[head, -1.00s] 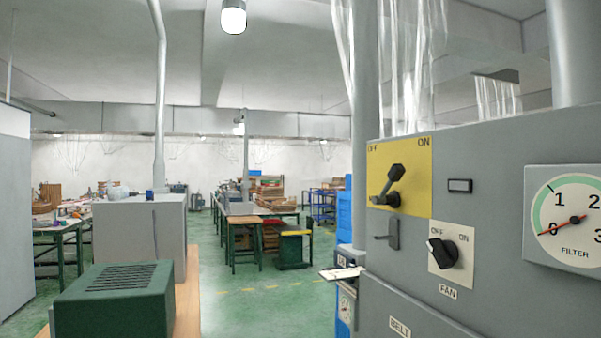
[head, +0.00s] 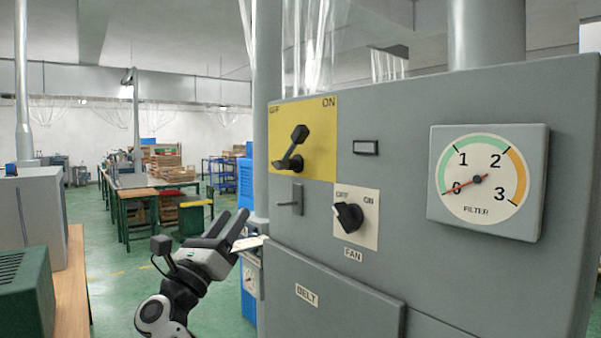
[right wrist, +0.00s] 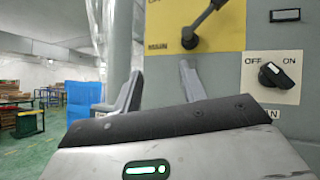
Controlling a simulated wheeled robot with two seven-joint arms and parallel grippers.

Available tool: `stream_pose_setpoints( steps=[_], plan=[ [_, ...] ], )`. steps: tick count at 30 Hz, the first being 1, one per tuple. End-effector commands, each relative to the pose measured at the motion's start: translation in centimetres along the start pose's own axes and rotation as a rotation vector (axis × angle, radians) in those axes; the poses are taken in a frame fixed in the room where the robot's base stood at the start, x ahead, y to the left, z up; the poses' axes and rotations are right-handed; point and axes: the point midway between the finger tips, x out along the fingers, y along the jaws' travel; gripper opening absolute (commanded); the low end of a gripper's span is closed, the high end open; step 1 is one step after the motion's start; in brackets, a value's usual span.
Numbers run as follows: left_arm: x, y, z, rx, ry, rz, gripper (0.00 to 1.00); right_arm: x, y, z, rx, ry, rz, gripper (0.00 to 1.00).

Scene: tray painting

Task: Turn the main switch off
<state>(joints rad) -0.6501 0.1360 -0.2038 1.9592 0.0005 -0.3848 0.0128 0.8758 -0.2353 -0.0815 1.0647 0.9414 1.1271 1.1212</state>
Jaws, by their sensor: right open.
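The main switch is a dark lever (head: 296,148) on a yellow plate (head: 323,158) on the grey panel. The plate is marked OFF at its upper left and ON at its upper right. The lever's knob points up and slightly right from its pivot. The lever also shows at the top of the right wrist view (right wrist: 205,20), leaning up and right. My right gripper (head: 243,219) is open and empty, below and left of the plate, apart from the lever. Its fingers (right wrist: 161,75) show below the plate in the wrist view. My left gripper is out of view.
Below the main switch are a small grey latch (head: 291,200) and the black FAN knob (head: 348,216), turned toward OFF. A filter gauge (head: 486,208) juts out at the right. A BELT cover (head: 330,290) lies below. A green box (head: 25,295) stands at the lower left.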

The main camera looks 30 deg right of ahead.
Motion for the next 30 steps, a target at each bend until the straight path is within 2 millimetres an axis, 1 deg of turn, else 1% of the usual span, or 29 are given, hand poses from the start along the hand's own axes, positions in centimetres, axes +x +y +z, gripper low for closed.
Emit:
stream_pose_setpoints(
  steps=[1, 3, 5, 6, 9, 13, 15, 17, 20, 23, 30],
  plan=[
    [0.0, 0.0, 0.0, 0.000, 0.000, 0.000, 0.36, 2.1, -1.1, 3.0, 0.163, 0.084, -0.085, 0.42],
    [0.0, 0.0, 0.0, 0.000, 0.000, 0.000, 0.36, 3.6, -2.7, 5.8, 0.357, 0.197, -0.193, 0.42],
    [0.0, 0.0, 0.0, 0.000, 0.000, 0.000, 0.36, 4.3, -4.0, 8.0, 0.502, 0.281, -0.276, 0.42],
    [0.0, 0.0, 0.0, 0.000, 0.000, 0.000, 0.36, 4.5, -4.8, 9.3, 0.583, 0.330, -0.326, 0.42],
    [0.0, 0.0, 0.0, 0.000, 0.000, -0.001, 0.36, 4.6, -6.7, 12.1, 0.739, 0.427, -0.430, 0.42],
    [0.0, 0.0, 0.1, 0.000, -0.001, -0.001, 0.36, 4.1, -8.3, 14.3, 0.850, 0.498, -0.514, 0.42],
    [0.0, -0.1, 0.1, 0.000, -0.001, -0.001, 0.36, 4.0, -8.8, 14.7, 0.877, 0.516, -0.538, 0.42],
    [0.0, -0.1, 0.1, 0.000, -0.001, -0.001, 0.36, 4.2, -9.0, 14.7, 0.888, 0.524, -0.548, 0.42],
    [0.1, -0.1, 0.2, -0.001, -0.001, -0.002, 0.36, 4.9, -9.2, 14.0, 0.892, 0.529, -0.551, 0.42],
    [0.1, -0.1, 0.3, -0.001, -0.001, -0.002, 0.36, 6.2, -9.7, 12.8, 0.890, 0.526, -0.554, 0.42],
    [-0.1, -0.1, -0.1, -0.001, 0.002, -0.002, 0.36, 10.3, -11.0, 9.6, 0.888, 0.521, -0.555, 0.42]
  ],
)
